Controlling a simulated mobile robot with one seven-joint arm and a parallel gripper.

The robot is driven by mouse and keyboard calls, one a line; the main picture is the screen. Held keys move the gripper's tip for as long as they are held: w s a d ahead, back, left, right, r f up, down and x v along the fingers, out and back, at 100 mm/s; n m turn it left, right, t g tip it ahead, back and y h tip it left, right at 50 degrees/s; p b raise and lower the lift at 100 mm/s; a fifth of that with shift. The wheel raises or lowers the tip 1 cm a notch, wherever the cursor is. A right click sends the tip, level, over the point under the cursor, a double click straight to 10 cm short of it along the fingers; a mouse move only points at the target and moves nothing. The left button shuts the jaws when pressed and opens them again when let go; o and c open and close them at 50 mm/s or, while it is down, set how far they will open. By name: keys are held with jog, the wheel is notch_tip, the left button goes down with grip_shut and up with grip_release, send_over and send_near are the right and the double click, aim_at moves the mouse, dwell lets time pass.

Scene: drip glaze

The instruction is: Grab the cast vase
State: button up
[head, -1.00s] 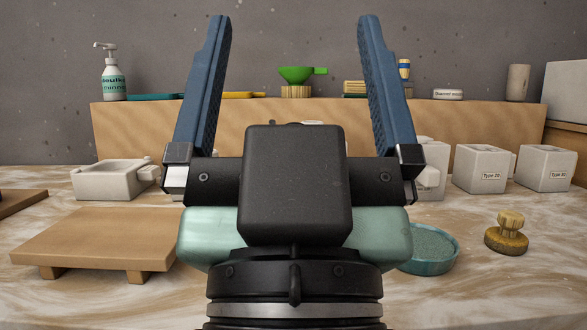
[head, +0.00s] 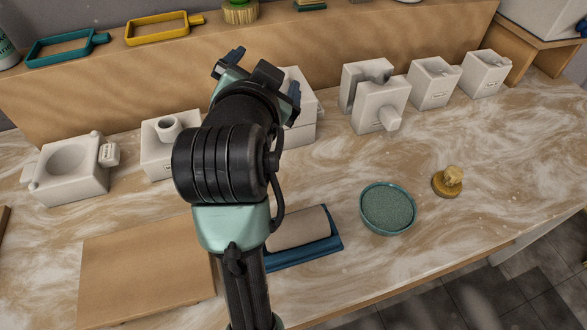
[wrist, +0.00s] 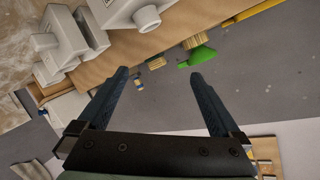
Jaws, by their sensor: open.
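I cannot pick out the cast vase for certain. A white block-shaped mould (head: 155,160) stands left of my arm in the head view, with a round hollow neck (head: 168,127) rising from its top; this may be the vase or part of the mould. My gripper (head: 262,73) is above the counter near the back ledge, partly hidden by my own wrist. In the wrist view my gripper (wrist: 159,75) has its two blue fingers wide apart with nothing between them. A white block with a round spout (wrist: 148,17) shows beyond the fingers there.
More white moulds stand along the ledge: a bowl-like one (head: 70,170), an open one (head: 378,97) and two smaller blocks (head: 434,83) (head: 485,73).

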jog(key=s+a+f+m+g+h+p, duration=0.1)
jog(key=s+f+m+g+p, duration=0.25)
jog(key=g+p, duration=0.5)
jog(key=m+g+h+p, duration=0.3)
jog(key=m+g+p, duration=0.15)
jog(key=p, duration=0.65)
send_near(290, 224)
jog(key=shift+n+y, duration=0.3)
jog(key=b+x, duration=0.2)
jog(key=b, duration=0.1)
jog(key=d+b+x, duration=0.1)
jog(key=b+x, duration=0.2)
jog(key=b, duration=0.1)
jog(key=shift+w+d, duration=0.1)
jog(key=shift+w, duration=0.15)
jog(key=shift+s+a+x, duration=0.1)
jog(key=shift+x, duration=1.15)
jog(key=shift+s+a+x, duration=0.1)
jog(key=shift+x, duration=1.2)
jog(key=shift+f, duration=0.2)
grip_shut()
